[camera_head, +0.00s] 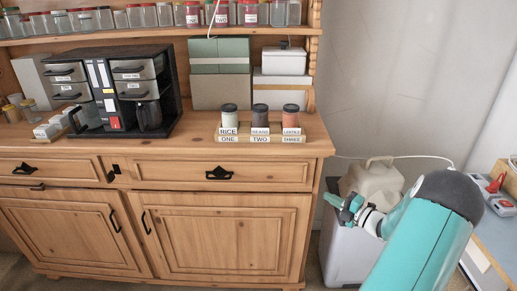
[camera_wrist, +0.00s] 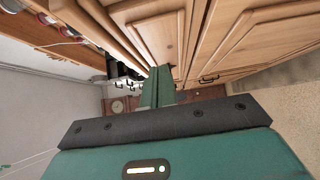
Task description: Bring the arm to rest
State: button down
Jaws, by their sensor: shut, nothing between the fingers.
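My gripper (camera_head: 347,208) is shut and empty. In the head view it is at the right of the dresser (camera_head: 160,175), in front of a grey bin, at the end of my teal arm. In the wrist view the green fingers (camera_wrist: 158,86) are together and point along the dresser's front, with nothing held between them. The dresser's doors and drawer are shut.
Three labelled jars (camera_head: 261,118) stand in a row on the dresser top, right of a black organizer (camera_head: 120,90). A grey bin (camera_head: 345,245) with a beige container (camera_head: 372,180) on it is beside the dresser. A blue-topped table (camera_head: 490,235) is at the right edge.

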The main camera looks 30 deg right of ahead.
jog(key=shift+w+a, duration=0.1)
jog(key=w+a+r+n+g+y, duration=0.1)
jog(key=a+r+n+g+y, duration=0.2)
jog(key=a+n, duration=0.65)
jog(key=w+a+r+n+g, duration=0.2)
jog(key=a+r+n+g, duration=0.4)
jog(key=a, duration=0.6)
jog(key=w+a+r+n+g+y, duration=0.1)
jog(key=a+n+g+y, duration=0.15)
jog(key=a+n, duration=0.7)
jog(key=s+a+r+n+h, duration=0.4)
jog(key=s+a+n, duration=0.3)
jog(key=n, duration=0.6)
jog(key=s+a+r+n+h, duration=0.4)
jog(key=s+a+n, duration=0.4)
jog(key=n, duration=0.6)
jog(key=shift+r+g+h, duration=0.25)
jog(key=shift+g+h, duration=0.1)
jog(key=shift+s, duration=0.1)
